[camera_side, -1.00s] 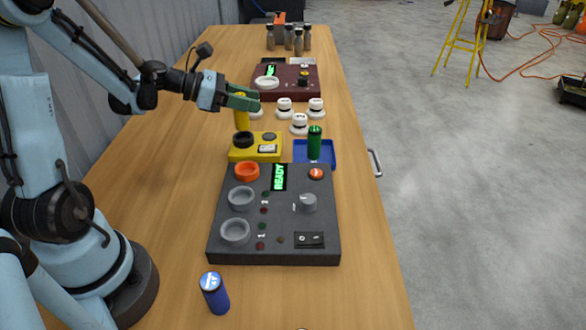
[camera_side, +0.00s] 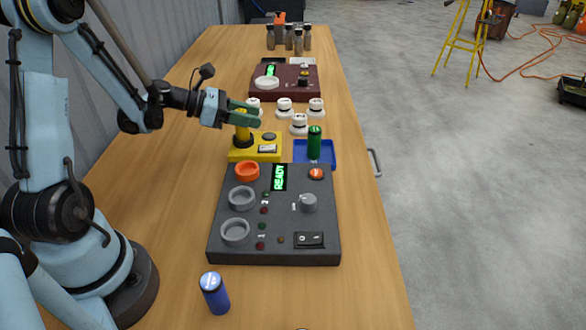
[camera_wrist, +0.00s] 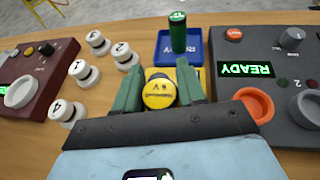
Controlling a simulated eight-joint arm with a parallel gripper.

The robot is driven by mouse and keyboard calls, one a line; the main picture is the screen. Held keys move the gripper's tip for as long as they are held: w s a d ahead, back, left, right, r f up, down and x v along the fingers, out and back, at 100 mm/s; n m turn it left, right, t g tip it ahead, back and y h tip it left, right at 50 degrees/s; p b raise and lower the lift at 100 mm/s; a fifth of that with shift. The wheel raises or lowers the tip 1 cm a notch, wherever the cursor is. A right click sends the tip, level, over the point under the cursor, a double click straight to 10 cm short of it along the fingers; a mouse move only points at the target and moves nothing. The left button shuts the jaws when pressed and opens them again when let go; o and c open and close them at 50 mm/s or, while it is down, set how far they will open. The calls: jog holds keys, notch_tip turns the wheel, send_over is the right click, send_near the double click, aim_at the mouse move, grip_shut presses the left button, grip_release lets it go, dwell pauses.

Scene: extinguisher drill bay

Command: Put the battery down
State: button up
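The yellow battery (camera_wrist: 158,94) stands upright between the two green fingers of my gripper (camera_wrist: 158,90) in the wrist view, its labelled top facing the camera. The fingers are closed against its sides. In the side view my gripper (camera_side: 250,112) is over the yellow box (camera_side: 267,152). The battery's lower part (camera_side: 241,133) reaches down to the black ring socket (camera_side: 243,142) on that box. I cannot tell whether its bottom is seated in the ring.
A green battery (camera_side: 314,141) stands in a blue tray (camera_side: 329,161) to the right. White numbered knobs (camera_side: 299,123) stand behind. A grey READY panel (camera_side: 275,240) is in front, a dark red panel (camera_side: 288,87) farther back. A blue battery (camera_side: 214,293) stands at the near end.

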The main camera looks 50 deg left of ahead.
jog(key=o, duration=0.4)
jog(key=shift+o, duration=0.2)
jog(key=v, duration=1.2)
jog(key=s+d+m+g+y, duration=0.1)
jog(key=d+m+g+y, duration=0.1)
jog(key=d+m, duration=0.7)
jog(key=s+d+m+g+y, duration=0.1)
jog(key=d+m+y, duration=0.4)
jog(key=m, duration=1.5)
jog(key=d+g, duration=0.1)
jog(key=d, duration=0.3)
jog(key=shift+s+d+r+y, duration=0.2)
jog(key=shift+d+y, duration=0.1)
jog(key=shift+d, duration=0.1)
